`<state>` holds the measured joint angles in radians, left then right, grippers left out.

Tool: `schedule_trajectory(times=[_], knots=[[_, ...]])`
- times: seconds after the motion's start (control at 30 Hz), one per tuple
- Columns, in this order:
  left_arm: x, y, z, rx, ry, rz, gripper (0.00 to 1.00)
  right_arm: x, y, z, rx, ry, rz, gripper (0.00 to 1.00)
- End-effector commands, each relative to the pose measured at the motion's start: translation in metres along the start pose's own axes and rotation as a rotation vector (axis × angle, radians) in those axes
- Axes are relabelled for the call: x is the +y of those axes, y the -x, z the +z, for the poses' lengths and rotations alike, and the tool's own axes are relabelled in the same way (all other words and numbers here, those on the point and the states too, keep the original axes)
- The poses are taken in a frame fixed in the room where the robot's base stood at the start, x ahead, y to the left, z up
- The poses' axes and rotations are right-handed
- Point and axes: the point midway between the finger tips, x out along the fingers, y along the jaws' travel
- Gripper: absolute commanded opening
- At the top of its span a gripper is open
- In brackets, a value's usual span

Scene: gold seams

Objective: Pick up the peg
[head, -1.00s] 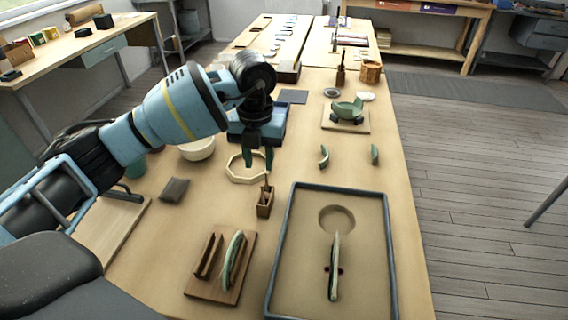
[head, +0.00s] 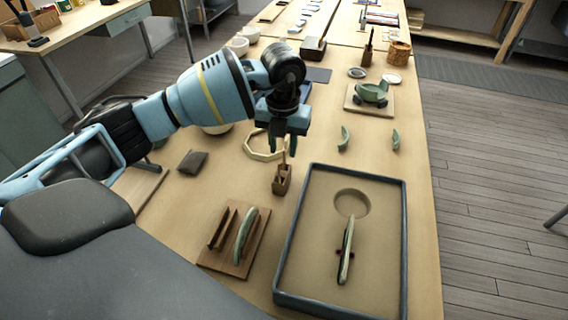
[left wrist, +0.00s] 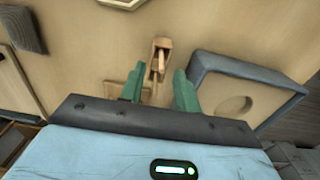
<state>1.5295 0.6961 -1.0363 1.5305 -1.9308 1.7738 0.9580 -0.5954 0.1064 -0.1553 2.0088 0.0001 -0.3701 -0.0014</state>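The peg (head: 285,160) is a thin wooden stick standing in a small brown wooden holder (head: 281,182) on the bench, left of the tray. The left wrist view also shows the holder (left wrist: 161,50) just beyond the fingertips, with the peg (left wrist: 155,76) pointing back toward the gripper. My left gripper (head: 284,146) points down over the holder. Its green fingers (left wrist: 158,88) are apart, with nothing clearly gripped between them. The peg's top is partly lost between the fingers in the head view. My right gripper is not in view.
A blue-edged sand tray (head: 376,262) with an upright green shard stands right of the holder. A wooden rack (head: 217,258) with another shard is front left. A pale octagonal ring (head: 257,147) and a dark pad (head: 192,162) lie nearby. Two curved shards lie beyond the tray.

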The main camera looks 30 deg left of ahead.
Motion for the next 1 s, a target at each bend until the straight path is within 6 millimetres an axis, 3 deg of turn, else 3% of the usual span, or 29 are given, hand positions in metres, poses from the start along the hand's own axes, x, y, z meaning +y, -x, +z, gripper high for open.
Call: schedule_trajectory(times=[0.2,0.5,0.77,1.0], knots=[[-0.002,-0.029,0.002,0.001,-0.001,0.000,0.32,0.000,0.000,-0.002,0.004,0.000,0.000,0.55],[-0.002,-0.033,0.002,-0.001,-0.001,0.000,0.32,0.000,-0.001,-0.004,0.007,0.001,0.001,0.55],[-0.002,-0.033,0.002,-0.001,-0.001,0.000,0.01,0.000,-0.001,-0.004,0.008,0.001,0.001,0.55],[-0.002,-0.033,0.002,-0.001,-0.001,0.000,0.00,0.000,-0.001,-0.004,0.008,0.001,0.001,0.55]])
